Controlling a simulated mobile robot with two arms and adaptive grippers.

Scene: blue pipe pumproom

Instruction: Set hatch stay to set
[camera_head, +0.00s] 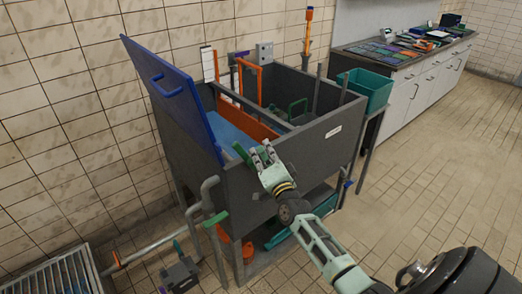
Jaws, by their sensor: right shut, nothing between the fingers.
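The blue hatch lid (172,92) stands open and tilted at the left side of a dark grey tank (305,147). A green bar (241,153) shows at the tank's near left rim, close to the hatch; I cannot tell whether it is the hatch stay. My right gripper (260,150) is shut and empty at the near rim, just right of the green bar. I cannot tell whether it touches the bar. The fingers hide part of the rim. My left gripper is not in view.
Inside the tank are an orange frame (249,78) and a green handle (297,108). A teal bin (365,91) stands at its right. Grey pipework (208,192) stands in front left. A counter (412,55) holds small items. The floor at right is clear.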

